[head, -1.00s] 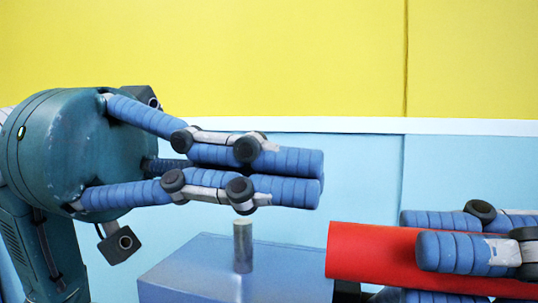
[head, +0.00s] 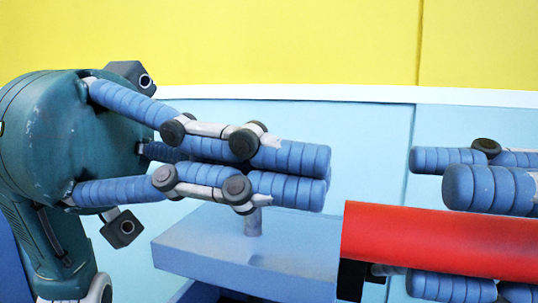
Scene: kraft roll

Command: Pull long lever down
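A thick red cylinder (head: 430,240), apparently the long lever's grip, lies nearly level at the lower right and runs out of the picture. A black part (head: 351,280) shows below its left end. The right gripper's fingers (head: 470,232) are spread, two blue ones above the cylinder and others below it, with the red surface bare between them. Its palm is out of view. My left gripper (head: 300,173) points right in the middle of the picture, up and left of the cylinder. Its blue fingers lie close together with nothing seen between them.
A blue-grey block (head: 205,257) stands below my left gripper. A short silver post (head: 254,224) rises from it, its top hidden behind a left finger. A wall, yellow (head: 250,40) above and light blue (head: 375,145) below, closes the back.

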